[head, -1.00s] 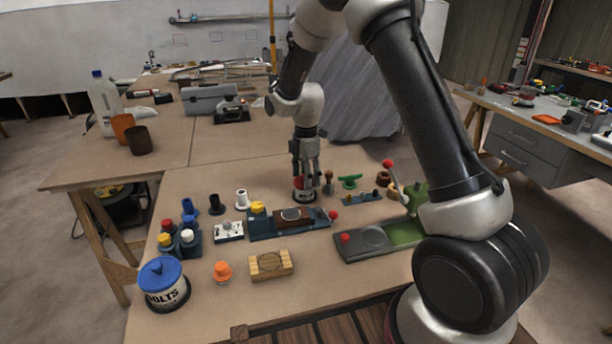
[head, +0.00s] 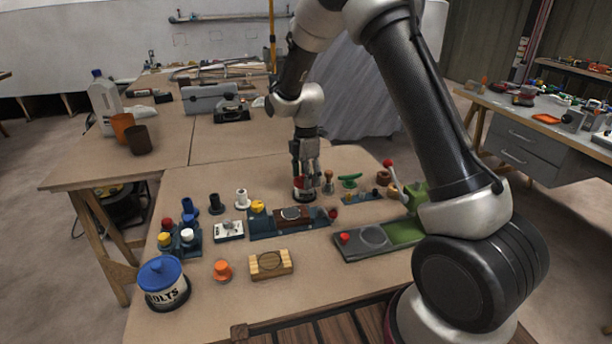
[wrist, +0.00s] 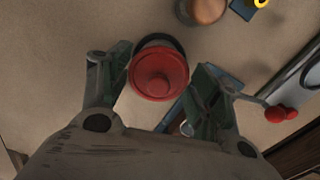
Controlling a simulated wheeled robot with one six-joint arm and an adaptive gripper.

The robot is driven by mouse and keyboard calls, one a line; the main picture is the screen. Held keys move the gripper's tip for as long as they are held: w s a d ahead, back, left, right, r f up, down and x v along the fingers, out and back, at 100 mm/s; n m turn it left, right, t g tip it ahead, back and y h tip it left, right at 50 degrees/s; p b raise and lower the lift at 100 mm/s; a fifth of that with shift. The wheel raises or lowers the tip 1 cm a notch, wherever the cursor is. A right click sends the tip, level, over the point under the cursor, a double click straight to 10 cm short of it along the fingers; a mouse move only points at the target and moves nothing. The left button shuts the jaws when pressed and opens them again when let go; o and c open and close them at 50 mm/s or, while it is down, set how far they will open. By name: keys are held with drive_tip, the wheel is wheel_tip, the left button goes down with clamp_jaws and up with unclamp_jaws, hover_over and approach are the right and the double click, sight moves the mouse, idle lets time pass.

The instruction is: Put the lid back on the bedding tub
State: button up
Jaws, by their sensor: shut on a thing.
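The red lid (wrist: 158,74), round with a raised knob, sits between the fingers of my gripper (wrist: 157,88) in the wrist view. My gripper is shut on it. A dark rim (wrist: 160,40) shows just beyond the lid, so lid and tub do not line up exactly in this view. In the head view my gripper (head: 305,172) points straight down over a small tub (head: 304,196) with a dark base and pale band, and the lid's red shows at its top. I cannot tell whether the lid is seated or slightly above the tub.
A stamp-like wooden-knobbed piece (head: 328,187) stands close right of the tub. A blue tray (head: 262,229) with a red ball knob lies in front. A blue-lidded bolts tub (head: 163,284) stands at the front left. Bare table lies left of the gripper.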

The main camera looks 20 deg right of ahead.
idle(0.3)
drive_tip(key=o, duration=0.9)
drive_tip(key=shift+o, duration=0.2)
drive_tip(key=shift+o, duration=1.3)
drive_tip(key=shift+r, duration=0.1)
drive_tip(key=shift+r, duration=3.4)
clamp_jaws()
